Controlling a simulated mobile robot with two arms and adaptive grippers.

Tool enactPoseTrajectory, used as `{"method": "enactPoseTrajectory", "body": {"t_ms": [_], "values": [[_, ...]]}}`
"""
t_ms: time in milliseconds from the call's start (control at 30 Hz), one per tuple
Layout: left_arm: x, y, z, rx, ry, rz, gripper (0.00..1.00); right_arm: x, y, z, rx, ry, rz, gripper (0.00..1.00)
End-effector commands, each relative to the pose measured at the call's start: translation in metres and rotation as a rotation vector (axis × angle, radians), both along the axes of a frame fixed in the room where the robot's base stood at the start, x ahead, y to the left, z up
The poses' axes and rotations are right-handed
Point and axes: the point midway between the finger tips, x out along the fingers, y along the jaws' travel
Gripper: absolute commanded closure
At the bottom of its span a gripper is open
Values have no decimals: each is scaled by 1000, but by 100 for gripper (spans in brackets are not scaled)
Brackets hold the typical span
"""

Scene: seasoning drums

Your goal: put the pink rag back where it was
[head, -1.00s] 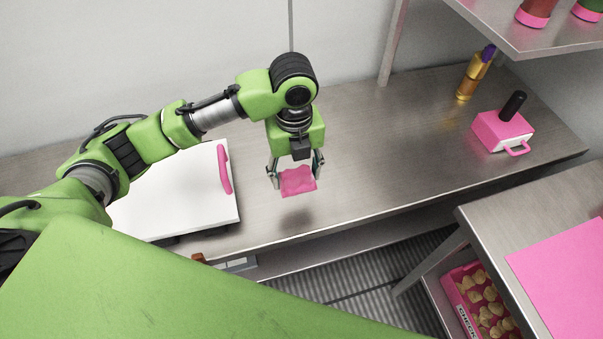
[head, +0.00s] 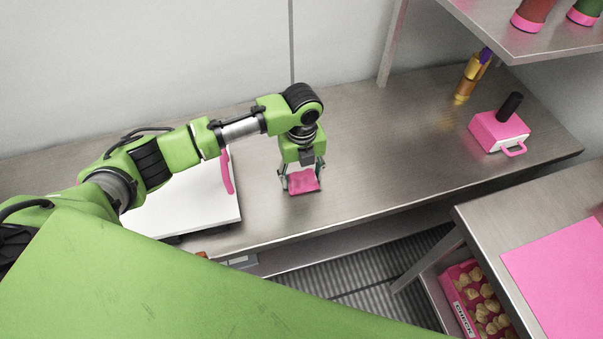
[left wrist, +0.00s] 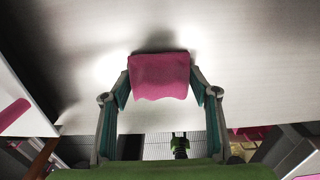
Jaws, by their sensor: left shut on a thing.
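The pink rag (head: 304,181) is a small folded cloth between the fingers of my left gripper (head: 302,178). The left gripper is shut on it and points down, low over the metal counter (head: 385,140), right of the white appliance. In the left wrist view the rag (left wrist: 160,76) spans the gap between both fingertips (left wrist: 160,82), with a dark shadow on the counter close to it. I cannot tell whether the rag touches the counter. My right gripper is not in view.
A white appliance with a pink handle (head: 227,171) stands left of the gripper. At the right are a pink-and-white box (head: 496,133) with a black grip and a golden bottle (head: 468,80). A shelf (head: 530,48) overhangs the right end. The counter between is clear.

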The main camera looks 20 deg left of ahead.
Motion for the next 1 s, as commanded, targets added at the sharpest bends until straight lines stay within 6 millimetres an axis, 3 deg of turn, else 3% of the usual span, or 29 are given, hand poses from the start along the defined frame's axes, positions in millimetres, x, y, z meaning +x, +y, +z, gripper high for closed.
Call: {"method": "enactPoseTrajectory", "body": {"t_ms": [167, 200, 267, 700, 1000], "values": [[0, 0, -3, 0, 0, 0, 65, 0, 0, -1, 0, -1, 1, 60], [0, 0, -3, 1, 1, 0, 43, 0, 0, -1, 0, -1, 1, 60], [0, 0, -3, 0, 0, 0, 28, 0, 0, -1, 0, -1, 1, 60], [1, 0, 4, -1, -2, 1, 28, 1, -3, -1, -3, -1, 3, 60], [1, 0, 62, -2, -5, -1, 28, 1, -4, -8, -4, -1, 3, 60]]}}
